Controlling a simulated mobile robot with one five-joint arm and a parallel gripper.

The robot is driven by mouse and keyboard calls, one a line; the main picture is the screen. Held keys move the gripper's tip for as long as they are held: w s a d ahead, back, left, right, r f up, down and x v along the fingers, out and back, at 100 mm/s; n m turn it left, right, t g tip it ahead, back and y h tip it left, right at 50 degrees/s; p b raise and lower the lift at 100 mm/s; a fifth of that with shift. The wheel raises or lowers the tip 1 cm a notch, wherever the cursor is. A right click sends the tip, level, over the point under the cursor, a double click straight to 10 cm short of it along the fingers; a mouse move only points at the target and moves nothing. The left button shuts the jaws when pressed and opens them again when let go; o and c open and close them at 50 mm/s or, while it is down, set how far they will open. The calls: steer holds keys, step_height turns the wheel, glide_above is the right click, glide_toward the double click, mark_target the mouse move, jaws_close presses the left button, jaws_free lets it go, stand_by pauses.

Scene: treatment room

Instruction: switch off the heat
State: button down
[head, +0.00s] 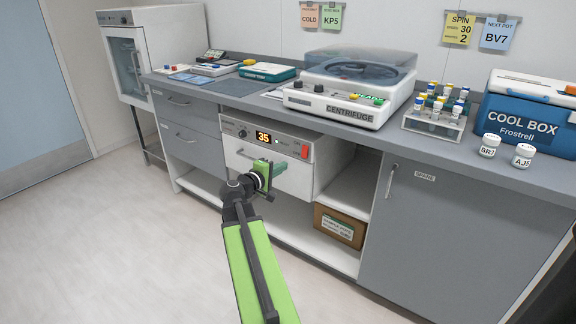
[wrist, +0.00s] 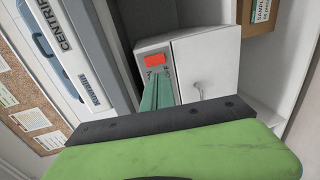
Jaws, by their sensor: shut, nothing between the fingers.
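The white heating unit (head: 232,151) sits in the bench's open bay under the worktop. Its display (head: 263,137) shows 35 in orange, with a small knob (head: 242,133) left of it. A red switch (head: 305,151) is at the right end of its front panel. My gripper (head: 280,168) is in front of the unit, below and left of the switch in the head view. In the wrist view, the shut, empty green fingers (wrist: 158,78) point toward the red switch (wrist: 154,60), with their tips just below it. I cannot tell whether they touch the panel.
The centrifuge (head: 337,112) stands on the worktop above the unit. A tube rack (head: 433,124) and blue cool box (head: 522,127) are to its right. A cardboard box (head: 340,226) is on the lower shelf. The floor at left is clear.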

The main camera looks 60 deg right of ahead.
mark_target(304, 156)
steer(key=d, duration=0.4)
steer(key=d+f+b, duration=0.1)
steer(key=d, duration=0.3)
steer(key=d+f, duration=0.1)
steer(key=d, duration=0.3)
steer(key=shift+b, duration=0.35)
steer(key=shift+d, duration=0.2)
steer(key=a+f+b, duration=0.2)
steer(key=a, duration=1.2)
steer(key=shift+f, duration=0.2)
